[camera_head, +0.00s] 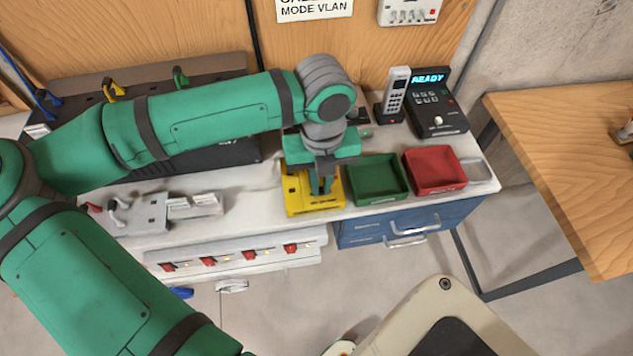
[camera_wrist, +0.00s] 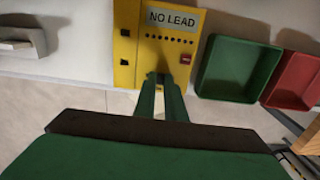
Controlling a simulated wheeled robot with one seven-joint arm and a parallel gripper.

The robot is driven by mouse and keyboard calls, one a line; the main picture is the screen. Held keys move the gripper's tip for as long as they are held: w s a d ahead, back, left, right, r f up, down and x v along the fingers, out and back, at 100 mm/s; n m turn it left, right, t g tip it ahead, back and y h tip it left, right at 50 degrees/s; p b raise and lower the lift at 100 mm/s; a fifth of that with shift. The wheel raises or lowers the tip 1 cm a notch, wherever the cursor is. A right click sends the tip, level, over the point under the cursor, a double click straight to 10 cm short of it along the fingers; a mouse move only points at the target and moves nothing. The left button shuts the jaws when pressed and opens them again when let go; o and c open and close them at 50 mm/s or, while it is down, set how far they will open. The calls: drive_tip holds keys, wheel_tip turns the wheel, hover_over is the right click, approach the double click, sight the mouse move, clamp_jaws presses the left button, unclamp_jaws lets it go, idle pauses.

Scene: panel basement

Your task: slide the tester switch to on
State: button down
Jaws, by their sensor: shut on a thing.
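The yellow tester (camera_head: 297,198) lies on the white bench top, left of the green tray. In the wrist view the tester (camera_wrist: 146,47) shows a grey display reading "NO LEAD", a row of dark holes, two dark square sockets and a small red part at its right. My gripper (camera_head: 321,189) points down over the tester. In the wrist view my gripper (camera_wrist: 160,79) has its green fingers close together at the tester's near edge, shut on the tester switch. The fingers hide most of the switch, so its position cannot be read.
A green tray (camera_head: 357,198) and a red tray (camera_head: 434,184) stand right of the tester. A phone (camera_head: 396,92) and a dark terminal reading "READY" (camera_head: 438,118) stand behind. A power strip (camera_head: 237,252) runs along the bench front. A wooden table (camera_head: 570,150) is at right.

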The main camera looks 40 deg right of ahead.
sight(322, 190)
drive_tip(key=c, duration=1.8)
unclamp_jaws()
drive_tip(key=shift+r, duration=0.1)
wheel_tip(322, 190, up, 11)
drive_tip(key=shift+f, duration=0.2)
